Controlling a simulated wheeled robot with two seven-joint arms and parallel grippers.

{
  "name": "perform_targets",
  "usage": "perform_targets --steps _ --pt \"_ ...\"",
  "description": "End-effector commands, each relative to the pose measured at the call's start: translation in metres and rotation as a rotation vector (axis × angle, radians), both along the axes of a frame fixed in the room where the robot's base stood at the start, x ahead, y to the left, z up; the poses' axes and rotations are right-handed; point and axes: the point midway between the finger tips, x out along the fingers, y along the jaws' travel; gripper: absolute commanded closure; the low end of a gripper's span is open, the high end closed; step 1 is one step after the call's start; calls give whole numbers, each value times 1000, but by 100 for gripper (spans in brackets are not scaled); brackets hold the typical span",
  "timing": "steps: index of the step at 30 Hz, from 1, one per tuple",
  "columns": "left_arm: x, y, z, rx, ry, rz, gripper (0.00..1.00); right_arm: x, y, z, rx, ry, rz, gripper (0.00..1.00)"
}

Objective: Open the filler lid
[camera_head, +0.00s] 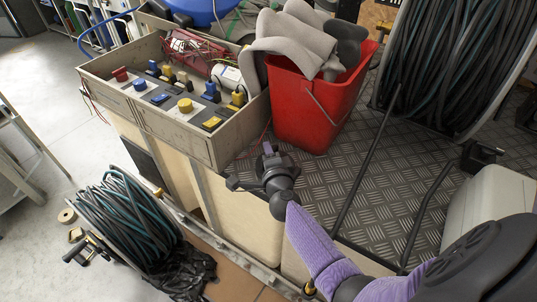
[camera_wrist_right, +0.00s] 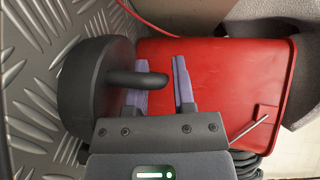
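My right gripper (camera_head: 268,150) is in front of the red bucket, above the wooden box beside the metal floor. In the right wrist view its two purple fingers (camera_wrist_right: 160,85) stand apart. A dark grey round piece (camera_wrist_right: 90,92) with a short rounded bar is close at the left there. The bar reaches across the left finger toward the gap, and its tip shows between the fingers. I cannot tell whether this piece is the filler lid or whether it touches the fingers. No filler lid is clearly recognisable in the head view. My left gripper is not in view.
The red bucket (camera_head: 305,112) with grey gloves (camera_head: 292,38) stands behind the gripper. A wooden tray (camera_head: 190,130) of coloured switches is at its left. Hose reels stand at the lower left (camera_head: 125,222) and upper right (camera_head: 440,60).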

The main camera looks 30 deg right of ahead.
Motion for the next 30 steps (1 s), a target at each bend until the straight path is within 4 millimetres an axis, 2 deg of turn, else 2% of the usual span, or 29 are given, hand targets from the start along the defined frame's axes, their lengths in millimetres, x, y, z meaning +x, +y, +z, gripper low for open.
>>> perform_targets --steps 5,9,30 --pt "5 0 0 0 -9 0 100 0 0 0 0 0 0 70" --pt "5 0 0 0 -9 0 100 0 0 0 0 0 1 100" --pt "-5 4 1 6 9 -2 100 -1 1 0 1 1 1 100"
